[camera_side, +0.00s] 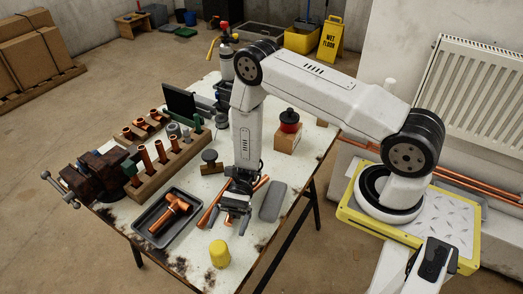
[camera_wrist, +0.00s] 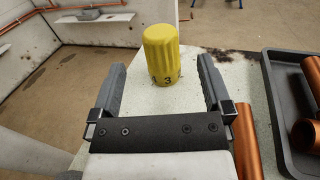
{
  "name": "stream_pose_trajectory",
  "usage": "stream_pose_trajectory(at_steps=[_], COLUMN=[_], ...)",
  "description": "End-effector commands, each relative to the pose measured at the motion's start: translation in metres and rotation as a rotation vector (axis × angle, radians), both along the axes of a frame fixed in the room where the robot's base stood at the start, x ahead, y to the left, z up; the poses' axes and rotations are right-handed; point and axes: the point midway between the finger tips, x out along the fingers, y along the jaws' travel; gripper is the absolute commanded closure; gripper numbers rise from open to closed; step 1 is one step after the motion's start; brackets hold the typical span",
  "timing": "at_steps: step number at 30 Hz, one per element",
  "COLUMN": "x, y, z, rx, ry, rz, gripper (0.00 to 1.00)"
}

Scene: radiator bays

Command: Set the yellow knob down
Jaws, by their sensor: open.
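The yellow knob (camera_side: 219,253) stands upright on the white worn table (camera_side: 185,262) near its front edge. In the wrist view the yellow knob (camera_wrist: 161,54) shows ribbed sides and dark numbers near its base, on the table just beyond the fingertips. My gripper (camera_side: 236,222) is open and empty, low over the table, behind the knob in the side view. In the wrist view the two fingers of my gripper (camera_wrist: 160,80) are spread wide, one to each side of the knob in the picture. Nothing shows touching the knob.
A dark tray (camera_side: 167,218) with copper fittings lies left of the gripper. A copper pipe (camera_side: 209,205) lies close beside it, and a grey block (camera_side: 272,201) lies to its right. A wooden rack (camera_side: 168,170) with pipe pieces and a rusty vise (camera_side: 100,176) stand further left.

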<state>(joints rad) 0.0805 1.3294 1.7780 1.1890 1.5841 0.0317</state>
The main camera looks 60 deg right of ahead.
Motion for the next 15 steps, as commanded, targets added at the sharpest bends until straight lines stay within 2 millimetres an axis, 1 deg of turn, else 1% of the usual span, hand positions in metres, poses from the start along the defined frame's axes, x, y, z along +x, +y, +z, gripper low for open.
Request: stream_pose_trajectory(at_steps=[5,12,15], x=[-0.005,-0.014,-0.016], y=[0.015,0.042,0.050], z=[0.000,0.000,0.000], rx=[-0.001,-0.001,-0.002], ry=[0.000,0.000,-0.001], rz=[0.004,0.003,0.002], gripper=[0.00,0.00,0.00])
